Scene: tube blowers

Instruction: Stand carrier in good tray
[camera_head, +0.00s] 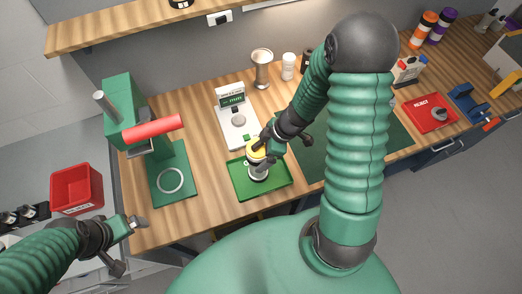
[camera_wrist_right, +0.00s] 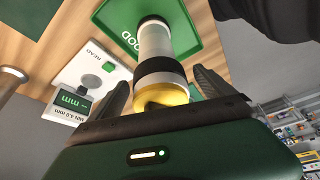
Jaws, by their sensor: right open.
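The carrier (camera_head: 258,172) is a pale cylinder with a dark band and a yellow end. It stands upright in the green good tray (camera_head: 281,184), yellow end up. In the right wrist view the carrier (camera_wrist_right: 156,42) points away from me, its far end on the tray (camera_wrist_right: 196,15) marked GOOD. My right gripper (camera_head: 262,148) is at the carrier's top. In the wrist view its fingers (camera_wrist_right: 160,90) are spread on either side of the carrier, with gaps visible. My left gripper (camera_head: 136,223) hangs at the lower left, away from the tray; its jaw opening is unclear.
A white gauge (camera_head: 234,119) stands just behind the tray. A green press (camera_head: 124,108) with a red handle is at left, and a red bin (camera_head: 76,187) beyond it. A metal cup (camera_head: 262,66) stands behind. A red reject tray (camera_head: 424,117) is at right.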

